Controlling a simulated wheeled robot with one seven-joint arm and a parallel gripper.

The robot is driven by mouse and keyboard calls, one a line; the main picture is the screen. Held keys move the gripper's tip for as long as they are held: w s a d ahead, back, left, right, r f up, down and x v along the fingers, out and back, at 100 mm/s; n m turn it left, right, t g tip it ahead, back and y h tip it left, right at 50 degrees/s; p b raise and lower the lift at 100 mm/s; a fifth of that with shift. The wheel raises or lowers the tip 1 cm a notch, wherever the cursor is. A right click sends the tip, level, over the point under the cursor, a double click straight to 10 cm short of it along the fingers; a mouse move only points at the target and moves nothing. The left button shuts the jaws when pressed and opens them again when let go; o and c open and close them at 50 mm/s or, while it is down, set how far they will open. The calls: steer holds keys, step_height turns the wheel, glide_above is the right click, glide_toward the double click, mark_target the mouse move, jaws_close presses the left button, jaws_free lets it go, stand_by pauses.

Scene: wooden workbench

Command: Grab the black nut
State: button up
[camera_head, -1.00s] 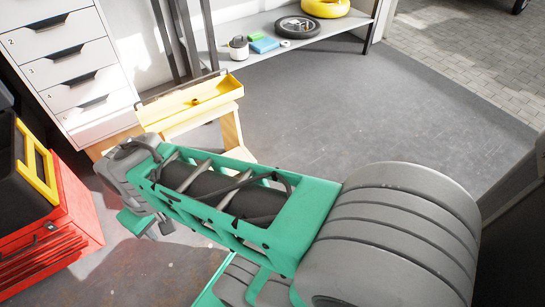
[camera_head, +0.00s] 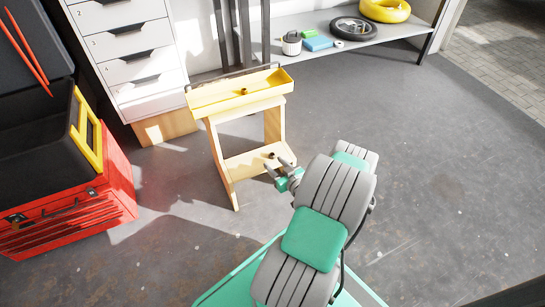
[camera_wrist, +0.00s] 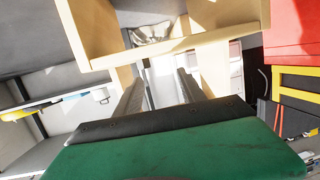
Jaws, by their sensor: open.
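A small dark brown ring-like piece (camera_head: 243,91) lies in the yellow tray (camera_head: 212,98) on top of a pale wooden stand (camera_head: 222,160). A second small dark piece (camera_head: 271,156) sits on the stand's lower shelf (camera_head: 247,166). Both are too small to tell which is the black nut. My gripper (camera_head: 280,166) is open at the front right of the stand, its fingertips close to the lower shelf. In the wrist view the open fingers (camera_wrist: 160,85) point at the wooden stand (camera_wrist: 165,42), with no nut visible between them.
A red toolbox (camera_head: 110,190) with a black open top stands at the left. A white drawer cabinet (camera_head: 125,45) is behind the stand. A grey shelf (camera_head: 385,40) at the back holds a black wheel (camera_head: 354,28) and a yellow ring (camera_head: 385,10). The floor at the right is clear.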

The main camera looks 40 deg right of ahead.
mark_target(273, 156)
steer(key=w+d+f+b, duration=0.1)
steer(key=w+d+h+b, duration=0.1)
steer(key=w, duration=0.1)
steer(key=w+d+f+m+h+b, duration=0.1)
steer(key=w, duration=0.1)
steer(key=shift+d+f+b, duration=0.2)
steer(key=shift+f+b, duration=0.1)
steer(key=shift+r, duration=0.1)
steer(key=shift+c, duration=0.6)
jaws_close()
